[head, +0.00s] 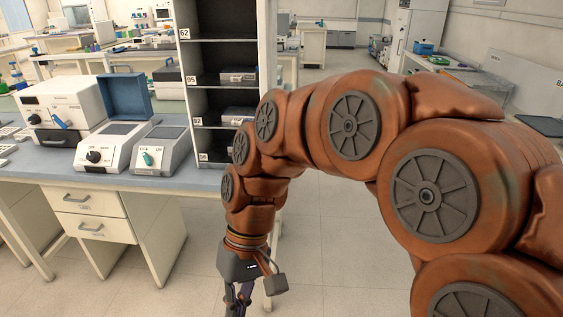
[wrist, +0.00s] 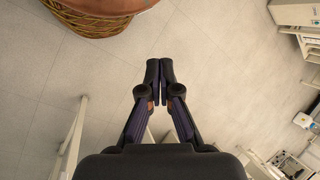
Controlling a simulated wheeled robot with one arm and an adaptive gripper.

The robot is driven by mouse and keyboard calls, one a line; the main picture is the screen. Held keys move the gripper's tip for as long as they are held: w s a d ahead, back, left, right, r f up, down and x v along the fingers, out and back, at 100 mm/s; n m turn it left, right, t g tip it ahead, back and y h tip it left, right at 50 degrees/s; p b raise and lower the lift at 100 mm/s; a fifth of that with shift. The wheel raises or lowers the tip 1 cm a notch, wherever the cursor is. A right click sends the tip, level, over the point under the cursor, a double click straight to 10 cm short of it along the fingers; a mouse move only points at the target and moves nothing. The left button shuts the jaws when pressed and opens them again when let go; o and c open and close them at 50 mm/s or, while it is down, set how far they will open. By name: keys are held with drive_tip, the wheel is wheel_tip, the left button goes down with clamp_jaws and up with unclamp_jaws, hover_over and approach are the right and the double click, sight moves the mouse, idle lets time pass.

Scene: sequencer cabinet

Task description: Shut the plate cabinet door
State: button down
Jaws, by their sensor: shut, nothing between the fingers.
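The plate cabinet (head: 184,62) stands on the blue-topped bench in the head view, with numbered dark shelves. Its front is open to view, and grey plate-like boxes (head: 238,75) sit on several shelves. A pale upright strip (head: 271,35) runs along its right side; I cannot tell whether this is the door edge-on or the cabinet's frame. My arm hides the lower right of the cabinet. My gripper (head: 238,298) hangs low in front of the bench, below the cabinet and apart from it. In the wrist view my gripper (wrist: 160,72) is shut and empty, pointing over bare floor.
The bench (head: 140,178) carries a white instrument (head: 62,103), a blue-lidded device (head: 122,98) and a smaller grey device (head: 160,150) left of the cabinet. Drawers (head: 92,215) sit beneath. Open floor (head: 330,235) lies to the right.

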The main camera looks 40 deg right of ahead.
drive_tip(key=w+d+r+m+t+y, duration=0.1)
drive_tip(key=w+d+r+t+y, duration=0.1)
drive_tip(key=w+d+r+y, duration=0.45)
drive_tip(key=w+d+r+m+t+y, duration=0.25)
drive_tip(key=w+d, duration=0.25)
drive_tip(key=w, duration=0.5)
drive_tip(key=d+f+m+t+y+p, duration=0.15)
drive_tip(key=d+m+t, duration=0.5)
drive_tip(key=d, duration=1.95)
drive_tip(key=w+a+n+t+p, duration=0.2)
drive_tip(key=w+a+p, duration=0.2)
drive_tip(key=w+a, duration=0.3)
drive_tip(key=shift+w+a+f+n+t, duration=0.3)
drive_tip(key=shift+a+f+n, duration=0.1)
drive_tip(key=shift+a, duration=1.55)
drive_tip(key=shift+a, duration=0.1)
